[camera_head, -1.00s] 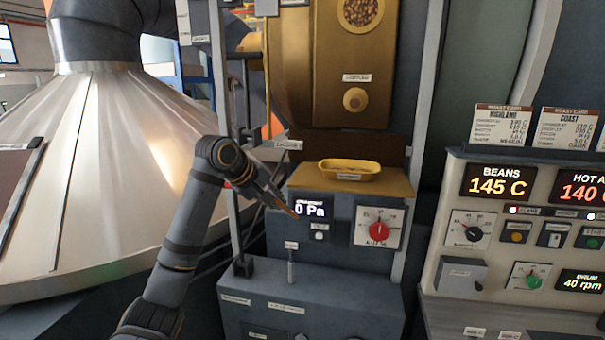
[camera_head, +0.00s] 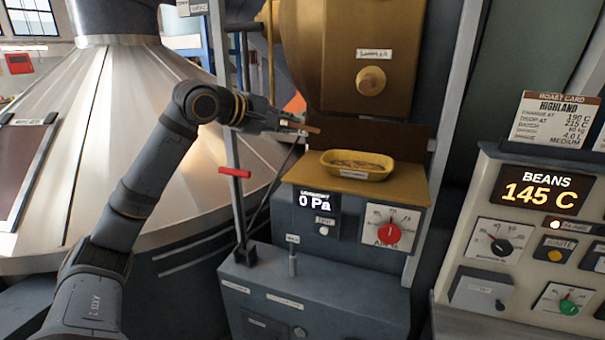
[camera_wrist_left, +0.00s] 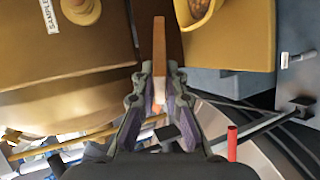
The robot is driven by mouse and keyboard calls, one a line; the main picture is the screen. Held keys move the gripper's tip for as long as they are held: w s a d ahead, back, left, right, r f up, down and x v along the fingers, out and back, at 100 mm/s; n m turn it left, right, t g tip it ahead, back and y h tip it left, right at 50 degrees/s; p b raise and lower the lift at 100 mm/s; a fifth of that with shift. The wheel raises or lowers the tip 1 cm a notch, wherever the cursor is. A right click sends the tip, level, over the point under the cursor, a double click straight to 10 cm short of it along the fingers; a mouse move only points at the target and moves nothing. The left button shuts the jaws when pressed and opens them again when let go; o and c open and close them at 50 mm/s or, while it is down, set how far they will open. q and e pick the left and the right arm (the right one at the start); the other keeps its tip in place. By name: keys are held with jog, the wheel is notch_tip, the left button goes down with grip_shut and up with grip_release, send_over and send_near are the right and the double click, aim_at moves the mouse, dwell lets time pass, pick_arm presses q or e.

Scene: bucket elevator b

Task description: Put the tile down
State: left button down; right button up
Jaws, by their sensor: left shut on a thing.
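My left gripper (camera_head: 284,126) is shut on the tile (camera_head: 308,128), a thin orange-brown piece seen edge-on, which sticks out past the fingertips. In the left wrist view the tile (camera_wrist_left: 159,45) stands lengthwise between the fingers of my left gripper (camera_wrist_left: 159,78). The gripper holds it in the air, up and left of a yellow tray (camera_head: 345,174) of brownish pieces. The tray sits on a brass-coloured ledge (camera_head: 405,188). My right gripper is not in view.
Above the ledge is a gold machine body with a round knob (camera_head: 371,81). A grey post with a red handle (camera_head: 235,172) stands just left of the ledge. A panel below has a red dial (camera_head: 390,233). A control console (camera_head: 478,205) stands at right.

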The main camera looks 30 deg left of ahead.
aim_at(290, 176)
pick_arm(q)
jog(key=f+b, duration=0.2)
jog(key=f, duration=0.1)
jog(key=w+f+b, duration=0.1)
jog(key=f+b, duration=0.4)
jog(key=f, duration=0.1)
jog(key=shift+w+d+b, duration=0.1)
jog(key=shift+w+b, duration=0.15)
jog(key=shift+b, duration=0.05)
jog(key=shift+s+f+b, duration=0.3)
jog(key=shift+f+b, duration=0.25)
jog(key=shift+b, duration=0.1)
jog(key=shift+w, duration=0.2)
jog(key=c, duration=1.8)
grip_release()
jog(key=shift+o, duration=1.2)
jog(key=shift+s, duration=0.1)
jog(key=shift+s+b, duration=0.2)
jog(key=shift+b, duration=0.1)
jog(key=b+v, duration=0.4)
jog(key=v, duration=0.3)
jog(key=shift+s+r+b, duration=0.25)
jog(key=shift+s+b, duration=0.05)
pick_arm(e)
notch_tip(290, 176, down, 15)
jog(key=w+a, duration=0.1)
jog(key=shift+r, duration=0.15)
